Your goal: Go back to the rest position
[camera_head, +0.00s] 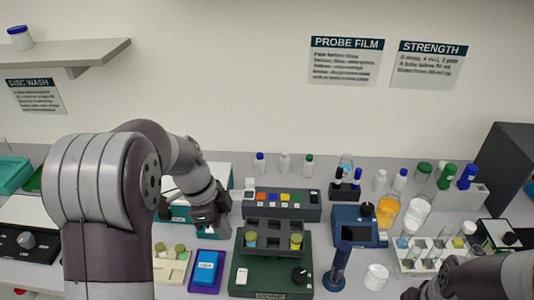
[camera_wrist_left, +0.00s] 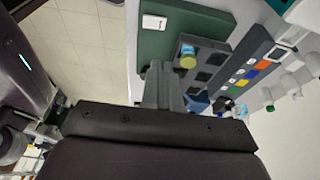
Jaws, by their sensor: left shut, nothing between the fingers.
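My left gripper (camera_head: 208,218) hangs above the bench, left of the green device, with its fingers pointing down. In the left wrist view the fingers (camera_wrist_left: 163,88) are together and hold nothing. The green device (camera_head: 270,272) carries a dark rack (camera_head: 274,226) with yellow-topped vials in some of its holes; the rack also shows in the left wrist view (camera_wrist_left: 208,68). My right arm shows at the lower right of the head view, but its fingers are not visible.
A grey block with coloured squares (camera_head: 282,204) stands behind the rack. A blue tray (camera_head: 206,268) and a pale vial rack (camera_head: 171,268) lie close to the left gripper. A blue meter (camera_head: 354,228), beakers and a tube rack (camera_head: 425,264) crowd the right side. A shelf (camera_head: 75,55) juts out at upper left.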

